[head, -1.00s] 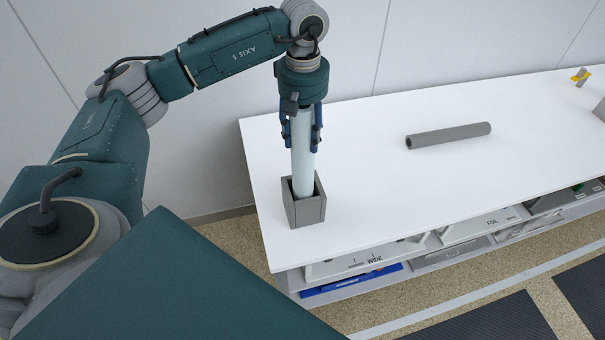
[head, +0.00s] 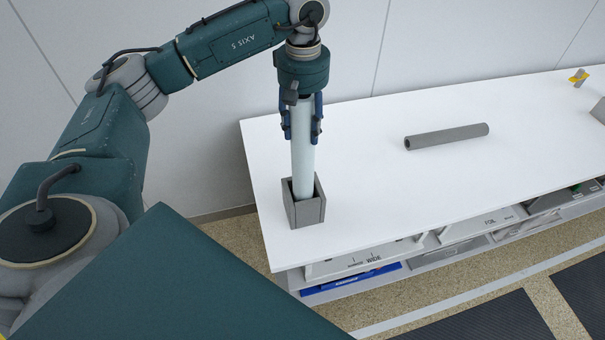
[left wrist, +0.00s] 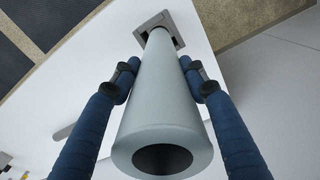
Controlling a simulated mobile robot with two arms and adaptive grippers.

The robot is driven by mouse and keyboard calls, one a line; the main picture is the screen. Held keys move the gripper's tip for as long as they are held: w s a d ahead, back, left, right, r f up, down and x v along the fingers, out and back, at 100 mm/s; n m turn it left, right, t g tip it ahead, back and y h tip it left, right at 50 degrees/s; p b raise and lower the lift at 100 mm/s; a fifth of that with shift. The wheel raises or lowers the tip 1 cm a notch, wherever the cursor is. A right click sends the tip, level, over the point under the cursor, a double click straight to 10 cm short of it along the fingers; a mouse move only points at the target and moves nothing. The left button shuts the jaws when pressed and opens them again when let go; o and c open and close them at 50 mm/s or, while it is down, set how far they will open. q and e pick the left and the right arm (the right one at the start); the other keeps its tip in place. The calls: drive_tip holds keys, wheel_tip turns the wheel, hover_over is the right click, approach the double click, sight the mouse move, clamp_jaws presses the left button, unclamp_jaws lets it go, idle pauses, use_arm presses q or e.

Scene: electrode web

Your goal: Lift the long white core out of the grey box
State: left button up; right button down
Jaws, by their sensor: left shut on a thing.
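The long white core (head: 303,155) stands upright, its lower end inside the grey box (head: 308,213) near the left end of the white table. My left gripper (head: 301,138) points down from above and is shut on the upper part of the core. In the left wrist view the core (left wrist: 160,95) runs between the two blue fingers (left wrist: 160,78), its hollow top end close to the camera. The grey box (left wrist: 155,22) shows at the core's far end there. The core's bottom is hidden by the box walls. My right gripper is not in view.
A grey tube (head: 447,136) lies on the white table (head: 375,185) to the right of the box. A small yellow item (head: 579,77) is at the far right. Shelves with trays are below the tabletop. Clear table lies between box and tube.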

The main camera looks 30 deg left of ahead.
sight(303, 100)
use_arm(q)
drive_tip(key=shift+r, duration=0.1)
drive_tip(key=shift+r+p, duration=0.85)
drive_tip(key=shift+r, duration=0.95)
drive_tip(key=shift+r, duration=0.1)
drive_tip(key=shift+r+p, duration=1.3)
drive_tip(key=shift+r, duration=0.5)
drive_tip(key=shift+s+f, duration=0.1)
